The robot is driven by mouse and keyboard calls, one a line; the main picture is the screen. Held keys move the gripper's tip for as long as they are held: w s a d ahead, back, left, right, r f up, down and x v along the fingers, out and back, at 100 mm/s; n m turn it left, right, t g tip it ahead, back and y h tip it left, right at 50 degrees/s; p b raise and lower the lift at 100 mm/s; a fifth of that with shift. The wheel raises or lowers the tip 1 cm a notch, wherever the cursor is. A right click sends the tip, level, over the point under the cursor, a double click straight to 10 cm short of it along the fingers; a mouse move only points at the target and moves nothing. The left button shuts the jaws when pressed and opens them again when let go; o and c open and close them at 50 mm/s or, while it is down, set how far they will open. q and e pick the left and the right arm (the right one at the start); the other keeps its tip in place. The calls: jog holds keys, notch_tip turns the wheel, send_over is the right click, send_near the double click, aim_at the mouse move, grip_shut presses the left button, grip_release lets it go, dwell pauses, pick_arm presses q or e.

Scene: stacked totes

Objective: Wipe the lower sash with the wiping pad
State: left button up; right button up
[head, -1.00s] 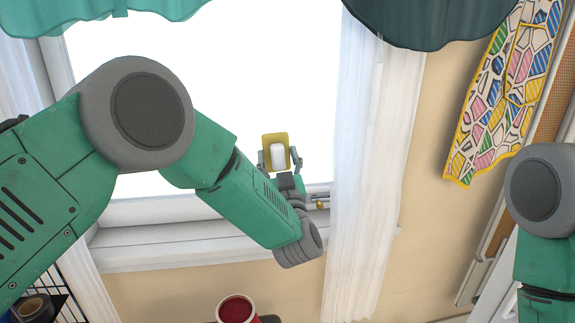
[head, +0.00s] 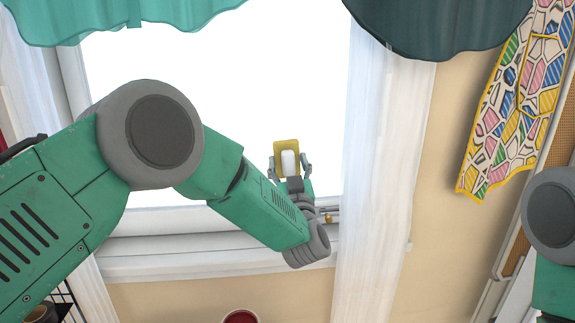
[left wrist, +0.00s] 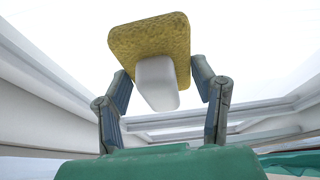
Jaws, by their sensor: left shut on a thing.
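The wiping pad (head: 285,145) is a yellow pad with a white grip block, held upright in front of the bright window. My left gripper (head: 290,166) is shut on its white block, one finger on each side. In the left wrist view the yellow pad (left wrist: 150,36) is above the fingers (left wrist: 157,88), tilted. The lower sash (head: 160,222) shows as a white bottom rail and bright pane behind my left arm, which hides part of it. I cannot tell whether the pad touches the pane. My right gripper is out of view; only its arm shows at the right edge.
A brass latch (head: 331,217) sits on the frame near my left gripper. A white curtain (head: 375,190) hangs to the right, with teal valances (head: 440,22) above. A red container (head: 240,317) shows at the bottom edge. A patterned cloth (head: 515,105) hangs at the right.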

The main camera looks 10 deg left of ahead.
pick_arm(q)
jog(key=shift+w+d, duration=0.1)
jog(key=shift+d, duration=0.1)
jog(key=shift+w+a, duration=0.4)
jog(key=shift+a, duration=0.05)
jog(key=shift+w, duration=0.1)
jog(key=shift+w+b, duration=0.35)
jog(key=shift+b, duration=0.05)
jog(key=shift+d, duration=0.15)
